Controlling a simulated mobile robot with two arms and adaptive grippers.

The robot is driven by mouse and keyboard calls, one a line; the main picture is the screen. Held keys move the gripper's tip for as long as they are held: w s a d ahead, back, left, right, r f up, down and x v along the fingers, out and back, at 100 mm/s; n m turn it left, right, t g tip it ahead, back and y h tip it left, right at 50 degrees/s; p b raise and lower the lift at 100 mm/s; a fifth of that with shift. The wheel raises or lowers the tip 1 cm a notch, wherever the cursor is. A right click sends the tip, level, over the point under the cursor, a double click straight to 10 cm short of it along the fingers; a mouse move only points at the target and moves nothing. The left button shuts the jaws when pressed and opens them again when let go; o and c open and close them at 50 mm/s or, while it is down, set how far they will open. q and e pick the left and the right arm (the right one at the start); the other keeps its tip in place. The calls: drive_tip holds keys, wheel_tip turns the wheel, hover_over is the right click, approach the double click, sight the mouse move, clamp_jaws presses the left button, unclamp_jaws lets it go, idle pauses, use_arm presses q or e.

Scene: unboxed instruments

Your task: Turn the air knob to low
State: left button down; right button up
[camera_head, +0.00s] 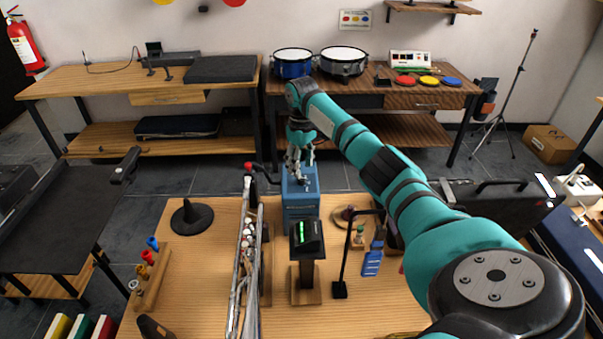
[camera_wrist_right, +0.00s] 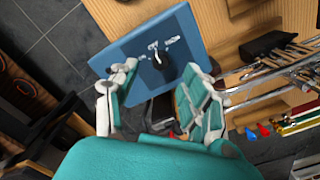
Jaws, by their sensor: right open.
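The blue box (camera_head: 300,200) stands at the far edge of the wooden table in the head view. In the right wrist view the top face of the box (camera_wrist_right: 118,52) carries a small dark knob (camera_wrist_right: 162,58) with white marks beside it; I take this as the air knob, but its setting is too small to read. My right gripper (camera_head: 299,165) is above the box top. In the right wrist view the gripper (camera_wrist_right: 158,85) is open, its fingers spread on either side below the knob, with nothing held. My left gripper is not in view.
A black display on a stand (camera_head: 307,240) is in front of the box. A metal rack (camera_head: 248,255) stands to its left, and a black cone (camera_head: 191,216) is farther left. A thin black stand (camera_head: 345,255) and a blue tag (camera_head: 373,262) are to the right.

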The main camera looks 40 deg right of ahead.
sight(301, 180)
drive_tip(key=shift+f, duration=2.3)
drive_tip(key=shift+r, duration=0.1)
clamp_jaws()
